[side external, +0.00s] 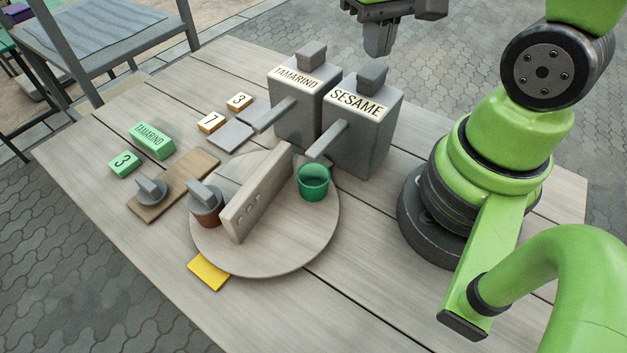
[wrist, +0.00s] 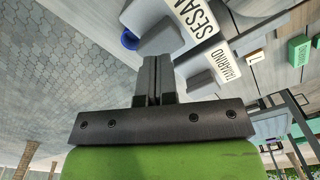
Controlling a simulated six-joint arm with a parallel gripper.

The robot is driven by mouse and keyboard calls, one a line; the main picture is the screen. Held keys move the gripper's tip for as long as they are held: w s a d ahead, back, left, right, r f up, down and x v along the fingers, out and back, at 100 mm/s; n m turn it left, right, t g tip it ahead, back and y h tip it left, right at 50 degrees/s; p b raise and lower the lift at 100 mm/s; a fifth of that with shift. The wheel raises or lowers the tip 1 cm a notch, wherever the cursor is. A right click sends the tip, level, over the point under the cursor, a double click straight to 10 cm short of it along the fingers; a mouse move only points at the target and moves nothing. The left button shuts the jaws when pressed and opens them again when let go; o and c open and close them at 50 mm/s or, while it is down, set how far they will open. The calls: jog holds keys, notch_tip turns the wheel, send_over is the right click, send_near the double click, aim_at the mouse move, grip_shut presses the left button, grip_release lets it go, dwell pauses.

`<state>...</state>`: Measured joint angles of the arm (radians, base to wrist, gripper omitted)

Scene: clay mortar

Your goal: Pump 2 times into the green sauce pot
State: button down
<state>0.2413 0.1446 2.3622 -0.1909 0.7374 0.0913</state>
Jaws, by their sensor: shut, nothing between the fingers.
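The green sauce pot (side external: 313,184) stands open on the round turntable (side external: 285,262), close to the spout of the SESAME dispenser (side external: 362,135). The TAMARIND dispenser (side external: 300,108) stands beside it; each grey box has a block-shaped pump head on top. My gripper (side external: 378,50) is shut and empty, above and behind the SESAME pump head (side external: 372,76). In the wrist view my closed fingers (wrist: 151,62) point toward the dispensers, with the SESAME label (wrist: 196,14) and TAMARIND label (wrist: 226,65) visible. The pot's inside is too small to read.
A pale upright divider (side external: 258,195) crosses the turntable, with a lidded brown pot (side external: 206,213) beyond it. A wooden board (side external: 172,186) holds a grey lid. Green blocks (side external: 152,140), numbered tiles (side external: 239,102) and a yellow card (side external: 208,272) lie around. A blue rim (wrist: 129,40) shows in the wrist view.

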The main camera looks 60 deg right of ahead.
aim_at(373, 69)
jog(key=shift+f, duration=0.1)
jog(key=shift+f, duration=0.6)
jog(key=shift+f, duration=0.25)
jog(key=shift+f, duration=0.65)
dwell(0.3)
jog(key=shift+f, duration=0.3)
jog(key=shift+r, duration=1.9)
